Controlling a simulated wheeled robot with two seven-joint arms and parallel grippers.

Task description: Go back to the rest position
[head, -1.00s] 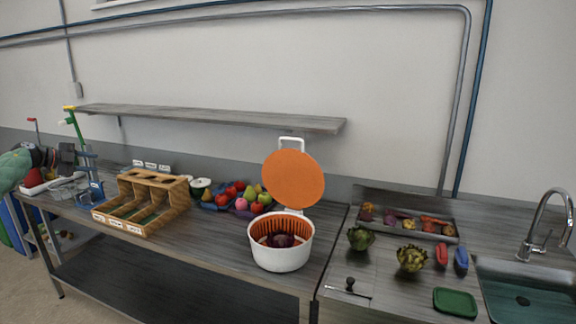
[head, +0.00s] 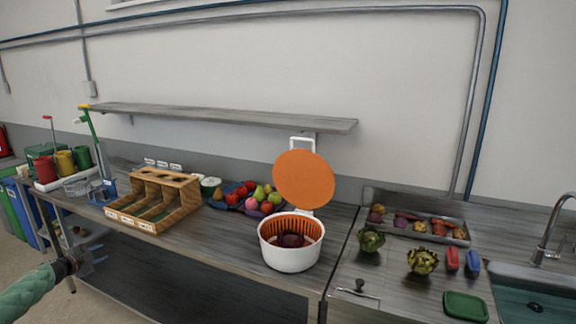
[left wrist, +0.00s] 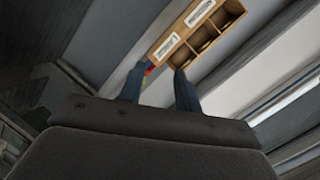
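My left gripper (head: 92,258) is in front of the table's front edge at the lower left of the head view, below the wooden divider box. In the left wrist view its two blue fingers (left wrist: 159,88) stand apart with nothing between them, so it is open and empty. The wooden box (left wrist: 207,30) shows beyond the fingers. My right gripper is in neither view.
The wooden divider box (head: 153,200) stands on the table. An orange-lidded white pot (head: 290,258) stands open at the table's right end, near assorted fruit (head: 250,196). A tray of vegetables (head: 462,240) and a sink (head: 535,290) are at right.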

